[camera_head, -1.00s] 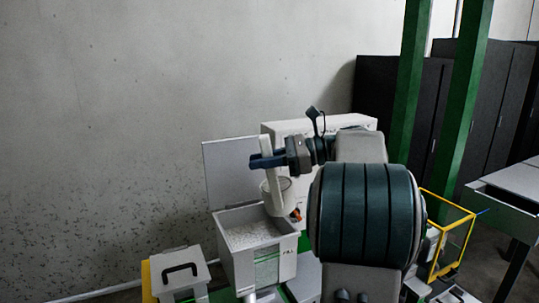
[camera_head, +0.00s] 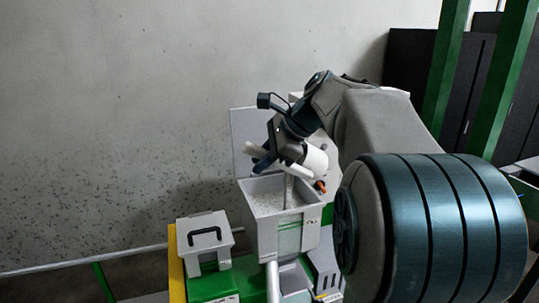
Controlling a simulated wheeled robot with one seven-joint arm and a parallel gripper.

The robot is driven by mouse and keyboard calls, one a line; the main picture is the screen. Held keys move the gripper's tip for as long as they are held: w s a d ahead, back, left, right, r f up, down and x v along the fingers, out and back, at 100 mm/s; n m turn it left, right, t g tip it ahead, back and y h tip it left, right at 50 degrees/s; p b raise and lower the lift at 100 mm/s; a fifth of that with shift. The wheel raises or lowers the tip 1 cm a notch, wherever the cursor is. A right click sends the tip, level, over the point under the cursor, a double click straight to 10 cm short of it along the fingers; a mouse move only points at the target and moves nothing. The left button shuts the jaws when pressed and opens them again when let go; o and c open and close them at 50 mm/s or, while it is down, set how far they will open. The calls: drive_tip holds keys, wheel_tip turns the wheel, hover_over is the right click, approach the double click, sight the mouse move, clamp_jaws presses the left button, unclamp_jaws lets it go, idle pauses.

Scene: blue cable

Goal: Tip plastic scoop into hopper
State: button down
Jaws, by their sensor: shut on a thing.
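The hopper (camera_head: 262,211) is a light grey square box with its lid (camera_head: 244,137) raised behind it. It holds white granules. My gripper (camera_head: 262,160) is above the hopper, shut on the white plastic scoop (camera_head: 315,160). The scoop's round cup is at the right of the gripper and its handle runs to the left through the jaws. The scoop is tilted well over on its side. A thin pale streak drops from near it toward the granules. The inside of the cup is hidden.
A small open bin (camera_head: 295,278) is below in front. A large machine stands close behind my arm. Green posts (camera_head: 497,95) rise at the right.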

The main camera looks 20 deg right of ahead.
wheel_tip(320, 180, down, 10)
drive_tip(key=a+n+h+b, duration=0.2)
drive_tip(key=h+b, duration=0.3)
drive_tip(key=h, duration=0.2)
drive_tip(key=shift+r+h, duration=0.2)
drive_tip(key=shift+h, duration=0.1)
idle(0.4)
